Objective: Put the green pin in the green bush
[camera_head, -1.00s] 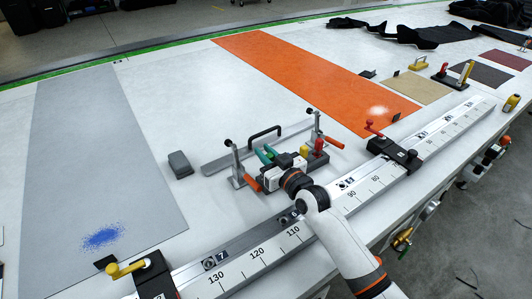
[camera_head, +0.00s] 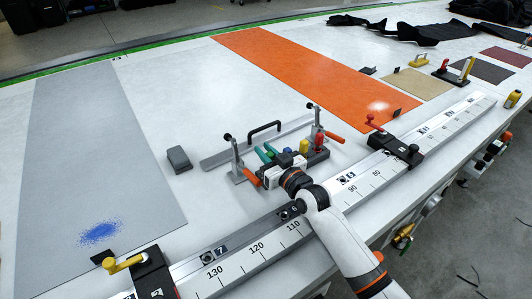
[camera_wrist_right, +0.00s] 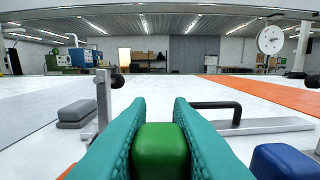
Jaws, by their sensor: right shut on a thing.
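My right gripper (camera_head: 265,155) comes over the rail from the front. In the right wrist view its two teal fingers (camera_wrist_right: 158,120) are shut on the green pin (camera_wrist_right: 160,150), whose rounded green block fills the gap between them. The lower part of the pin is hidden. In the head view the fingers lie at the left end of a dark block carrying a yellow pin (camera_head: 303,146), a red pin (camera_head: 319,141) and a blue pin (camera_head: 287,151). The blue pin also shows at the lower right of the wrist view (camera_wrist_right: 284,161). I cannot make out the green bush. My left gripper is not in view.
Toggle clamps with orange handles (camera_head: 334,137) flank the block. A bar with a black handle (camera_head: 264,130) lies behind it, and a grey block (camera_head: 179,160) lies left. The scale rail (camera_head: 262,252) runs in front. White table is clear between the grey and orange mats.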

